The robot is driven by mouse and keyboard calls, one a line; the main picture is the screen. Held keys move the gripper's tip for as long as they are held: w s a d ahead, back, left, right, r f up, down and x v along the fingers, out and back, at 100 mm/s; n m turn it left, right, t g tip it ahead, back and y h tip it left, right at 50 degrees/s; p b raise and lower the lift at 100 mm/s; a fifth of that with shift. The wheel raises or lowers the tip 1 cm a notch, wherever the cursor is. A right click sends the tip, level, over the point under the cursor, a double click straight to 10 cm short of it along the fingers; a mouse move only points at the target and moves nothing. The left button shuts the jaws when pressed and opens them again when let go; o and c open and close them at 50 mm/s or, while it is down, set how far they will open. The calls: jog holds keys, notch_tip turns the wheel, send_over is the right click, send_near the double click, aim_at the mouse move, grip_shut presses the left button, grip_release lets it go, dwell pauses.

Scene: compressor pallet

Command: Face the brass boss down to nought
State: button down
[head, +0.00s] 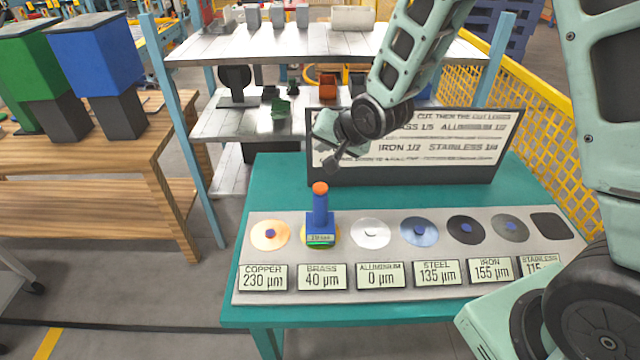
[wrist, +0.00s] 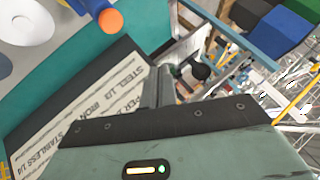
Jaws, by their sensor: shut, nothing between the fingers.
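A blue facing tool (head: 320,212) with an orange knob stands upright on the brass boss (head: 304,240), covering most of it. The tool's small display is too small to read, and green shows at its foot. The brass card (head: 322,276) reads 40 µm. My gripper (head: 333,163) is shut and empty, above and behind the tool, in front of the sign board, apart from both. In the wrist view the shut fingers (wrist: 157,85) show, with the orange knob (wrist: 110,20) at the top.
Other cards read copper 230, aluminium 0 (head: 381,275), steel 135, iron 155; stainless is partly hidden by my arm. The sign board (head: 420,180) at the back lists brass 1/5, aluminium 1/2, iron 1/2, stainless 1/4. Yellow mesh fence (head: 548,110) stands right; shelves (head: 250,125) behind.

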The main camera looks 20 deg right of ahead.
jog(key=b, duration=0.7)
send_near(318, 185)
jog(key=w+f, duration=0.1)
jog(key=w+a, duration=0.1)
jog(key=w, duration=0.1)
jog(key=w+f, duration=0.1)
jog(key=w, duration=0.1)
jog(key=shift+a+f, duration=0.3)
jog(key=shift+f, duration=0.05)
dwell(1.1)
jog(key=shift+f, duration=0.4)
jog(key=shift+f+b, duration=0.7)
jog(key=shift+b, duration=0.15)
dwell(0.6)
jog(key=shift+r+p, duration=0.8)
jog(key=shift+r, duration=0.35)
jog(key=shift+r+p, duration=1.85)
jog(key=shift+r, duration=0.65)
